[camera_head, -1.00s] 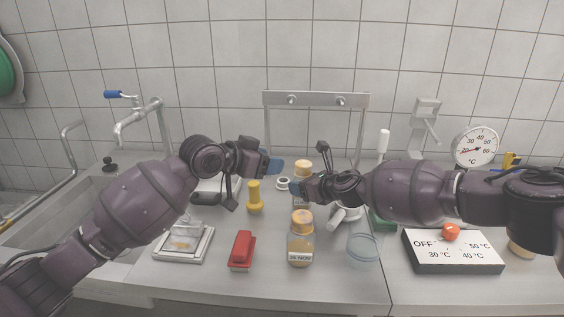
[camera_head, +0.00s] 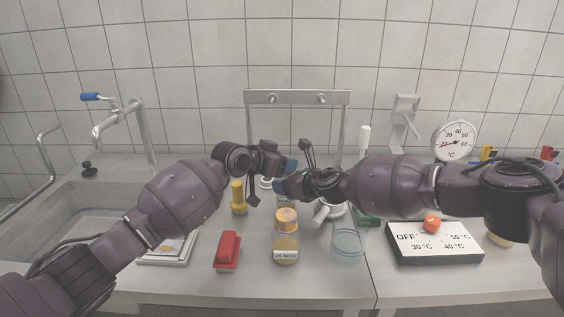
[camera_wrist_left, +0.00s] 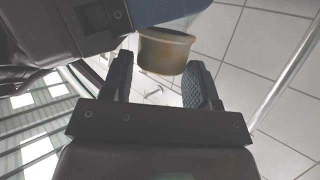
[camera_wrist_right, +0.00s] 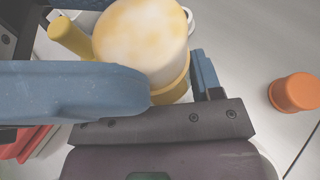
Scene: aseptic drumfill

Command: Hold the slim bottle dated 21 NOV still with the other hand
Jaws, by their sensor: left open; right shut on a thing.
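A slim bottle with a yellow cap (camera_wrist_right: 140,40) stands behind the front bottle; in the head view the grippers mostly hide it and no date on it is readable. My right gripper (camera_head: 285,186) is shut on it, with a blue finger across it in the right wrist view. My left gripper (camera_head: 283,165) is open just behind and above the right one. In the left wrist view, the yellowish capped end (camera_wrist_left: 165,52) sits between and beyond the spread left fingers; I cannot tell whether they touch it. A wider bottle (camera_head: 286,243), labelled 25 NOV, stands in front.
A red block-like tool (camera_head: 227,251), a yellow stand (camera_head: 238,197) and a scale (camera_head: 167,248) are at left. A glass dish (camera_head: 347,243) and a heater box (camera_head: 436,245) with an orange knob are at right. An orange cap-like piece (camera_wrist_right: 295,92) shows in the right wrist view.

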